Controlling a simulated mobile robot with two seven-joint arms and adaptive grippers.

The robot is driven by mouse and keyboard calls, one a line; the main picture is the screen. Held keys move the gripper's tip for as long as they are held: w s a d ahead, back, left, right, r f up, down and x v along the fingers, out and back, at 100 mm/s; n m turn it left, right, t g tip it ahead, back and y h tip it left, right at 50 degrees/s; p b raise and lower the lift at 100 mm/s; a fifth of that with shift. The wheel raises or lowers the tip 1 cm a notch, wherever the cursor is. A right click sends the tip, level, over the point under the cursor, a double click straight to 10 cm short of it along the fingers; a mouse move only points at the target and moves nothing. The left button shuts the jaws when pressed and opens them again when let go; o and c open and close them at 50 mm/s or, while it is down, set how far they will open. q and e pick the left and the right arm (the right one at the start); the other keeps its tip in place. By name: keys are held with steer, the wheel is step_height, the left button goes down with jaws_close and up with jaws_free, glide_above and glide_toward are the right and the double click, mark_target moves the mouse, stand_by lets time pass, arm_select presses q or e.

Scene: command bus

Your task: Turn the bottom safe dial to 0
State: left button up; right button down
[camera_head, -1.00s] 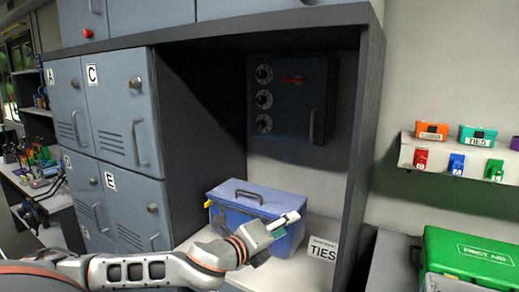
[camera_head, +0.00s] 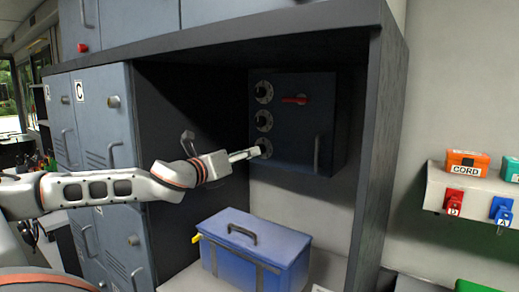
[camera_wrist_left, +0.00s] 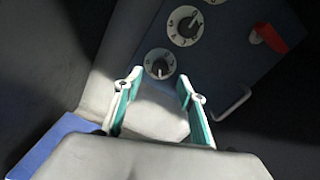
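The dark blue safe (camera_head: 300,125) is fixed to the cabinet's back wall, with three round dials in a column at its left side. The bottom dial (camera_head: 266,145) has a white face and a dark knob; its setting is too small to read. In the left wrist view the bottom dial (camera_wrist_left: 160,64) lies ahead, between the directions of my two fingertips. My left gripper (camera_head: 257,152) reaches up to the bottom dial from the left. In the wrist view the left gripper (camera_wrist_left: 158,82) is open and empty, its teal-lined fingers apart. My right gripper is not in view.
The middle dial (camera_head: 264,120) and top dial (camera_head: 264,91) sit just above. A red lever (camera_head: 296,99) and a grey door handle (camera_head: 317,155) are on the safe. A blue toolbox (camera_head: 245,262) stands below. The cabinet's dark left wall (camera_head: 195,110) is beside my arm.

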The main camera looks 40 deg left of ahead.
mark_target(261, 149)
arm_select(q)
steer(key=w+p, duration=0.1)
steer(key=w, duration=0.5)
steer(key=shift+w+a+p, duration=0.2)
steer(key=shift+a+p, duration=0.15)
steer(key=shift+p, duration=0.05)
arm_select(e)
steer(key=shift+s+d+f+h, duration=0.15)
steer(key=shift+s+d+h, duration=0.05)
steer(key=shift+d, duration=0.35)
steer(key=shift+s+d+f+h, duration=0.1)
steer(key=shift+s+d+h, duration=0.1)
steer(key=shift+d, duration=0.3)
arm_select(q)
steer(key=c, duration=1.1)
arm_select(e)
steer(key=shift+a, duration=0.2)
